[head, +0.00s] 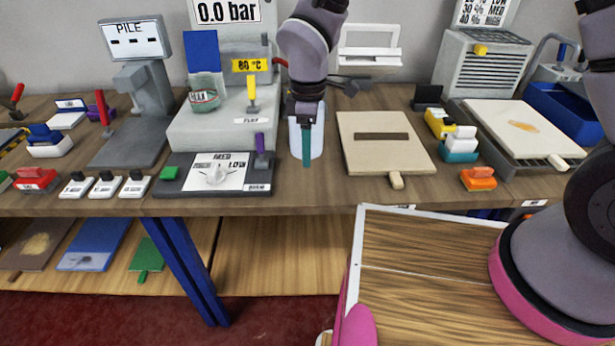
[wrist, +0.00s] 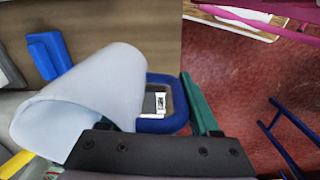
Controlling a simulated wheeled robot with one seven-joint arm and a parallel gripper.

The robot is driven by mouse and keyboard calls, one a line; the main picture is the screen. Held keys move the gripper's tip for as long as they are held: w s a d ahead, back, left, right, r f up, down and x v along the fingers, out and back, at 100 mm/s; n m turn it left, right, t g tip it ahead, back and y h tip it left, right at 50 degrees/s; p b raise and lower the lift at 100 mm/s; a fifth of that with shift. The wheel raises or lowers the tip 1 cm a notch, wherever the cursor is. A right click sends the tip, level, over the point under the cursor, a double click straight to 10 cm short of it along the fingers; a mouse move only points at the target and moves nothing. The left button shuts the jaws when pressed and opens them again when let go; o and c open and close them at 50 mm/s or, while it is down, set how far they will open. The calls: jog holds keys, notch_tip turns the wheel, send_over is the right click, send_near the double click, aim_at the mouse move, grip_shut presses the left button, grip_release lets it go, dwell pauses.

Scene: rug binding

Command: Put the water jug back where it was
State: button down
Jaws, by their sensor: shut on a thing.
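The water jug is a pale white-blue vessel (head: 317,140); in the head view it shows behind my gripper (head: 307,148), upright or nearly so, at the middle of the bench. In the wrist view the jug (wrist: 90,85) fills the left, with its blue loop handle (wrist: 160,126) between the teal fingers of my gripper (wrist: 152,115). My gripper is shut on the handle. The jug's base is mostly hidden, so I cannot tell whether it touches the bench.
Left of the jug is a control panel (head: 180,181) with a knob and purple lever, below a grey machine (head: 185,128). Right of it lies a beige board (head: 365,160). The bench's front edge (head: 300,204) is close. A wooden-topped tray (head: 420,270) is at the front right.

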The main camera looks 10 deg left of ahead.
notch_tip(320, 180, down, 9)
jog(key=shift+r, duration=0.15)
dwell(0.4)
jog(key=shift+c, duration=0.6)
grip_release()
notch_tip(320, 180, up, 12)
jog(key=shift+r, duration=0.1)
